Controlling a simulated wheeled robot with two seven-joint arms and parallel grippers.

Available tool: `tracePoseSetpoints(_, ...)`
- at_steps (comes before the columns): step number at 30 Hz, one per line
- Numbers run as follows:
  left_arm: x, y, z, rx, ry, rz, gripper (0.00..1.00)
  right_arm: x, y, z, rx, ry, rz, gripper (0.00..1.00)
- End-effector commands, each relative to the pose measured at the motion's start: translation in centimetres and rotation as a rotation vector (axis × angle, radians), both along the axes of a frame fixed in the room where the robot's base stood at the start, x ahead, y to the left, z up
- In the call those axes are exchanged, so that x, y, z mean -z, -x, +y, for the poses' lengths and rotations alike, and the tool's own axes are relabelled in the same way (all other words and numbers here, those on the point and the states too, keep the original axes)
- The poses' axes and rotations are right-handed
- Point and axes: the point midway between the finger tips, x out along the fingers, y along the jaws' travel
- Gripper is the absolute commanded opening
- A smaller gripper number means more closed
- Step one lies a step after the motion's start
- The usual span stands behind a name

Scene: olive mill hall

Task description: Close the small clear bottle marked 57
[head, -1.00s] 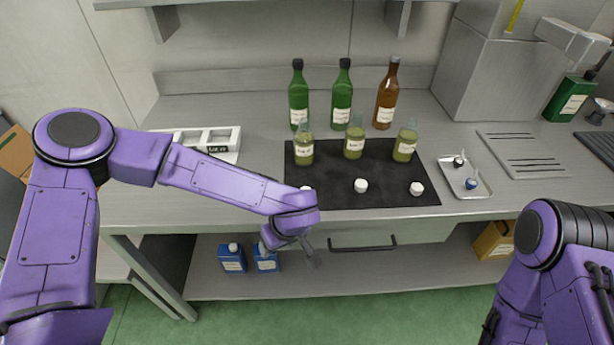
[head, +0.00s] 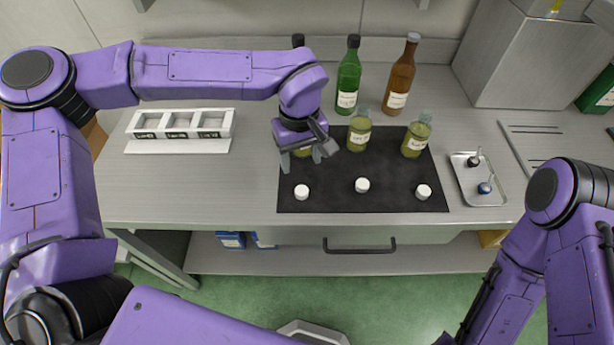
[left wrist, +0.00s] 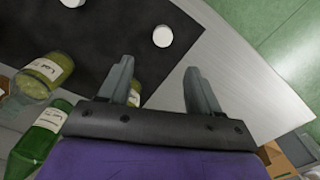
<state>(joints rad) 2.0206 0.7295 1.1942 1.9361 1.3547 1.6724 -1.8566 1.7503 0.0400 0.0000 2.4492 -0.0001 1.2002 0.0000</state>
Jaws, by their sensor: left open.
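Three small clear bottles with olive-coloured contents and pale labels stand on a black mat (head: 390,180): a left one (head: 303,152) largely hidden by my left gripper, a middle one (head: 359,133) and a right one (head: 416,139). The middle and right necks look uncapped. I cannot read which label says 57. Three white caps lie along the mat's front: left (head: 301,192), middle (head: 362,185) and right (head: 424,192). My left gripper (head: 302,161) is open over the left bottle, empty; its fingers (left wrist: 161,88) show in the left wrist view. My right gripper is out of view.
A green bottle (head: 348,78) and a brown bottle (head: 397,80) stand behind, with another tall one mostly hidden. A white compartment rack (head: 180,146) is at left. A metal tray (head: 487,198) with small items is at right. The front counter left of the mat is clear.

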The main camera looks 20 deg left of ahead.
Motion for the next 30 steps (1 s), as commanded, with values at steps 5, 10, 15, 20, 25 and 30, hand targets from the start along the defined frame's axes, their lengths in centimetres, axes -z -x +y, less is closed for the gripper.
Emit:
tracePoseSetpoints(5,0.0,0.1,0.1,-0.003,0.000,0.000,0.63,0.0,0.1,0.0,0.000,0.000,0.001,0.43)
tracePoseSetpoints(10,1.0,0.1,0.1,-0.004,-0.001,0.004,0.63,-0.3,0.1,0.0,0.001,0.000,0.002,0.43)
tracePoseSetpoints(15,3.8,0.1,0.1,-0.001,-0.001,0.003,0.63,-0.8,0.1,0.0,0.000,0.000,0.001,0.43)
tracePoseSetpoints(20,5.3,0.1,0.0,0.000,-0.001,0.001,0.63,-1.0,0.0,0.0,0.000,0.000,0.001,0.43)
tracePoseSetpoints(25,5.4,0.0,0.0,0.000,-0.001,-0.001,0.63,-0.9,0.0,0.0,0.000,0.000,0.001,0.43)
tracePoseSetpoints(30,5.8,0.1,-0.1,0.000,-0.001,0.003,0.63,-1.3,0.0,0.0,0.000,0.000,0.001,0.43)
